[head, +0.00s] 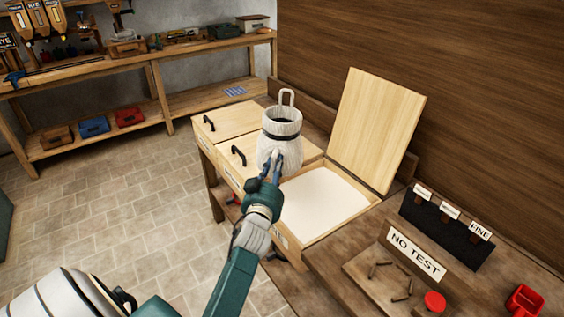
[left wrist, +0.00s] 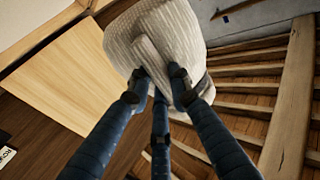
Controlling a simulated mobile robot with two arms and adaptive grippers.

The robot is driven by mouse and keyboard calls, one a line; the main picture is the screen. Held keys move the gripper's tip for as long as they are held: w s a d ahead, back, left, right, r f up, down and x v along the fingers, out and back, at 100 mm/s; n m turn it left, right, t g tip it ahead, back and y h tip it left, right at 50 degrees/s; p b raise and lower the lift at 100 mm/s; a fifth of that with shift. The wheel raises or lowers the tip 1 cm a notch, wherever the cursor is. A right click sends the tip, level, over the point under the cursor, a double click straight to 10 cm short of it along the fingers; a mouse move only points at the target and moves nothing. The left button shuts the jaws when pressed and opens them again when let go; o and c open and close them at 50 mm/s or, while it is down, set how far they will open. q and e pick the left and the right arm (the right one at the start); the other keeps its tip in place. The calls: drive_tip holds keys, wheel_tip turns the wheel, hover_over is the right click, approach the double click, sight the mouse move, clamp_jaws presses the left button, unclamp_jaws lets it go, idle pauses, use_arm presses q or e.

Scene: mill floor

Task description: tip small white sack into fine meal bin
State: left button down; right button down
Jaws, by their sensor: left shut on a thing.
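The small white sack (head: 281,135) is upright above the bins, with a dark band, an open top and a loop at its mouth. My left gripper (head: 270,172) is shut on the lower part of the sack. In the left wrist view the fingers (left wrist: 160,88) close on a fold of the pale sack (left wrist: 168,45). The open bin (head: 322,203) holds white meal, just right of and below the sack. Its wooden lid (head: 376,128) stands raised behind it. I cannot read a label on this bin. My right gripper is not in view.
Two closed bins with dark handles (head: 239,156) (head: 209,123) stand left of the open one. At the right are a NO TEST sign (head: 417,254), a dark rack with a FINE tag (head: 480,231), and red containers (head: 524,301). Shelving lines the back wall; the tiled floor is clear.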

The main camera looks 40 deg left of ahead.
sight(277, 148)
use_arm(q)
drive_tip(key=shift+r+n, duration=0.2)
drive_tip(key=shift+n, duration=0.2)
drive_tip(key=shift+r, duration=0.1)
wheel_tip(277, 148, up, 4)
drive_tip(key=p, duration=0.4)
drive_tip(key=shift+f, duration=0.2)
